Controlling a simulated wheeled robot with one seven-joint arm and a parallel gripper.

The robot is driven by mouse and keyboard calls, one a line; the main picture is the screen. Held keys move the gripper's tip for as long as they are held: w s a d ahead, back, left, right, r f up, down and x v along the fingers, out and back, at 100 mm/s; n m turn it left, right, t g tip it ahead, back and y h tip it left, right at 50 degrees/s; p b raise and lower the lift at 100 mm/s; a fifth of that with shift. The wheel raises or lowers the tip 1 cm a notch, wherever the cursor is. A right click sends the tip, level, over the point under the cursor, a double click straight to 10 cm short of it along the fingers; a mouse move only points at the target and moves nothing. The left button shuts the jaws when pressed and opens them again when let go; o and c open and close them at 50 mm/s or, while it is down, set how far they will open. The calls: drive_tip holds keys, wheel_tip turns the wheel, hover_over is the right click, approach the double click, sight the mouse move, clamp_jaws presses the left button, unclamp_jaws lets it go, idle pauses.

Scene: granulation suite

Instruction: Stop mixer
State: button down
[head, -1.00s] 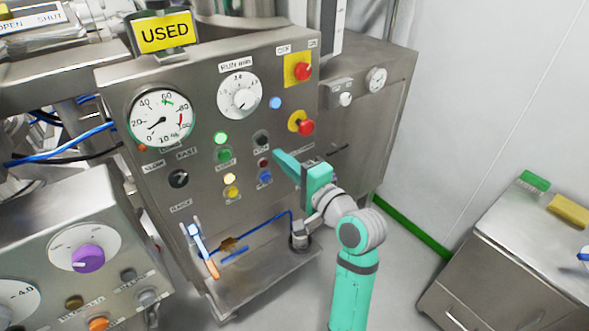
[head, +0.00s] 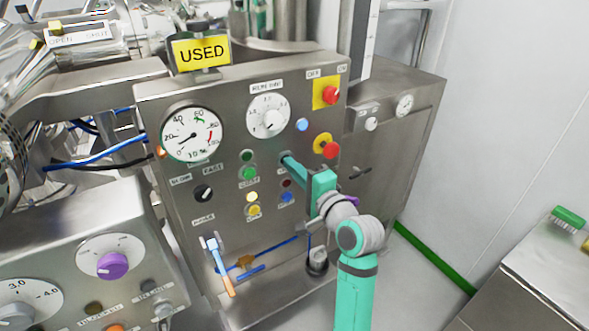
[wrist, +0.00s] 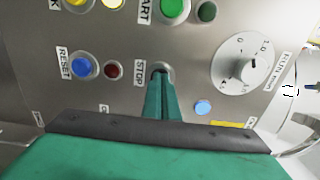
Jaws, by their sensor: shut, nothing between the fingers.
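The mixer's steel control panel (head: 225,225) faces me, with a yellow USED sign on top. My gripper (head: 285,159) is shut and empty. In the wrist view its fingertips (wrist: 160,76) are at the button beside the STOP label (wrist: 139,75) and appear to touch it. The fingers cover most of this button (wrist: 161,68). The green START button (head: 249,173) is left of the fingertips in the head view. The green lamp (head: 246,156) above it is dark. The yellow lamp (head: 251,197) looks lit. The round gauge (head: 192,133) is at upper left.
The blue RESET button (head: 286,197) and a dark red lamp (head: 286,183) are just below my fingers. The run timer dial (head: 268,115) and two red knobs on yellow plates (head: 331,94) (head: 326,146) are near. Another panel with a purple knob (head: 112,265) stands at left.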

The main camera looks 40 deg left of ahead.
drive_tip(key=shift+w+a+r, duration=0.1)
drive_tip(key=shift+a, duration=0.5)
drive_tip(key=v, duration=1.5)
drive_tip(key=shift+w+d, duration=0.2)
idle(0.6)
